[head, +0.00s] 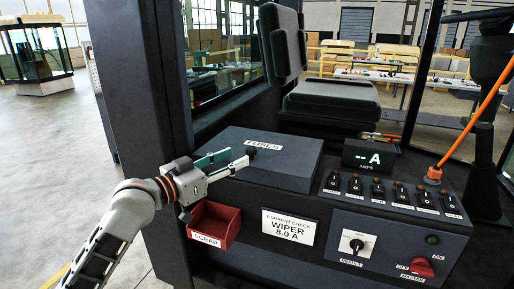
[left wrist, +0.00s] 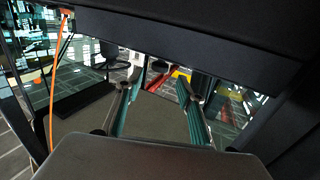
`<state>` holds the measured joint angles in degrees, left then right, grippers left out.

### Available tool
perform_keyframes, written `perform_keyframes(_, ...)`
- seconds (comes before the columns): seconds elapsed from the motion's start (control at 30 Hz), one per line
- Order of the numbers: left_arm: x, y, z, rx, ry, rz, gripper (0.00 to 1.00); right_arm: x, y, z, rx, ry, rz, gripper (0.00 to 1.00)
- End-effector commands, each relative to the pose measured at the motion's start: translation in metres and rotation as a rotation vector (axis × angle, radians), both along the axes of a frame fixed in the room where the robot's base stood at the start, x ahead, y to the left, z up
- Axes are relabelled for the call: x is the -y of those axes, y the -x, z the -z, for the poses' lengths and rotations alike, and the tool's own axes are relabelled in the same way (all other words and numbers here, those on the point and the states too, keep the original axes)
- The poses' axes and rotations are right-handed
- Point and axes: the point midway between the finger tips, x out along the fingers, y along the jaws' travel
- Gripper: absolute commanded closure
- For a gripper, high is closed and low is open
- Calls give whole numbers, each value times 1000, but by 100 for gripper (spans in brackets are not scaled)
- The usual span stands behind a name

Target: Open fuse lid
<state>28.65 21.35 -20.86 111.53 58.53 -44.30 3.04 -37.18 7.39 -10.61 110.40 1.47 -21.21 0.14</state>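The fuse box lid (head: 285,160), dark grey with a white FUSES label, looks closed on top of the console. My left gripper (head: 248,158) reaches in from the left, its fingers at the lid's left part. I cannot tell whether they touch it. In the left wrist view its two fingers (left wrist: 160,92) stand apart with nothing between them. A broad dark surface (left wrist: 180,45) spans the top of that view; I cannot tell for sure whether it is the lid. My right gripper is not in view.
A red scrap bin (head: 214,224) hangs below the gripper, beside a WIPER 8.0 A card (head: 288,226). A display (head: 368,156), a row of switches (head: 395,192) and an orange cable (head: 470,126) lie right. A seat (head: 330,100) stands behind, a dark pillar (head: 140,80) left.

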Motion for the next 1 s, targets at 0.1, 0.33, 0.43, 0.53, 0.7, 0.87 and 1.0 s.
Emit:
perform_keyframes(0.1,9,-10,-1,0,4,1,62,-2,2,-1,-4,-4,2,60)
perform_keyframes(0.33,33,-37,-1,-1,3,1,62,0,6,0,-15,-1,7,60)
perform_keyframes(0.43,40,-47,-1,-2,2,0,62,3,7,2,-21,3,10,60)
perform_keyframes(0.53,46,-53,0,-1,2,0,62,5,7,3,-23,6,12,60)
perform_keyframes(0.7,49,-57,0,0,0,0,62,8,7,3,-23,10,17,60)
perform_keyframes(0.87,49,-57,0,0,0,0,62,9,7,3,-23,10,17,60)
perform_keyframes(1.0,49,-57,0,0,0,0,90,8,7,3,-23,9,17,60)
